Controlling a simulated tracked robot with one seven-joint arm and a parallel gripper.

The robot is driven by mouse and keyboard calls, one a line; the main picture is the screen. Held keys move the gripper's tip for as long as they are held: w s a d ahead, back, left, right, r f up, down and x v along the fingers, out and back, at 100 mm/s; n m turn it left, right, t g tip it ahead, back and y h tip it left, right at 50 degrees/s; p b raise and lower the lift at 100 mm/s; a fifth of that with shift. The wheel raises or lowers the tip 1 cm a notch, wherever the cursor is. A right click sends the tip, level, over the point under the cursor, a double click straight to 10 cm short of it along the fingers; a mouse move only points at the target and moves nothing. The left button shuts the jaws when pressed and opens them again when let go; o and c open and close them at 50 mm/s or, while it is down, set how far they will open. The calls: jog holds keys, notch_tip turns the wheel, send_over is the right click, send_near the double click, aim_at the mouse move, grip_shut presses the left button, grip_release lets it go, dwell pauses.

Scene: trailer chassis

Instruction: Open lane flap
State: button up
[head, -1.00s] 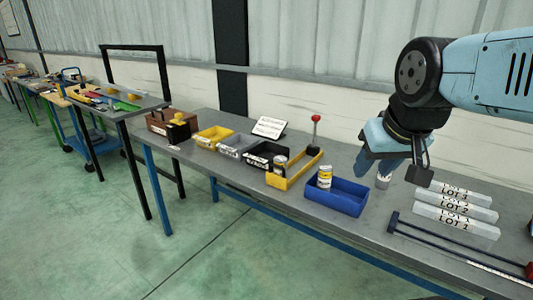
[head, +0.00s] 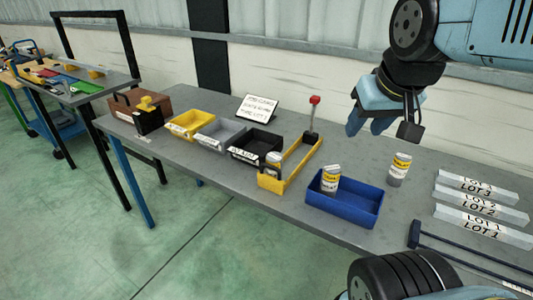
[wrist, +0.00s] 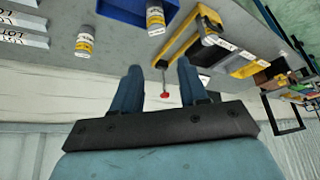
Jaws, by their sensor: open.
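A yellow-walled lane (head: 302,170) stands on the grey bench. A labelled can (head: 273,163) stands at the lane's near end. I cannot tell for certain which part is the flap. My gripper (head: 370,122) is open and empty, above the bench to the right of the lever and apart from it. In the wrist view, both fingers (wrist: 158,82) are spread.
A blue tray (head: 345,205) holds a labelled can (head: 331,178); another can (head: 399,169) stands to its right. Yellow, grey and black bins (head: 262,141) and a sign (head: 258,107) are left of the lane. Lot bars (head: 483,226) lie at right. A dark rod (head: 465,246) lies in front.

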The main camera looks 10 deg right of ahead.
jog(key=o, duration=0.3)
jog(key=shift+w+a+r, duration=0.1)
jog(key=shift+w+a, duration=0.05)
jog(key=shift+w, duration=0.15)
jog(key=o, duration=0.5)
jog(key=shift+m+g, duration=0.7)
jog(key=shift+m, duration=0.2)
jog(key=w, duration=0.1)
jog(key=w+a, duration=0.1)
jog(key=w, duration=0.2)
jog(key=shift+w+a, duration=0.1)
jog(key=shift+a, duration=0.3)
jog(key=shift+c, duration=0.2)
jog(key=m+g, duration=0.4)
jog(key=m, duration=0.2)
send_over(271, 165)
notch_tip(271, 165, down, 8)
jog(key=r, duration=0.1)
notch_tip(271, 165, down, 14)
jog(key=shift+r, duration=0.2)
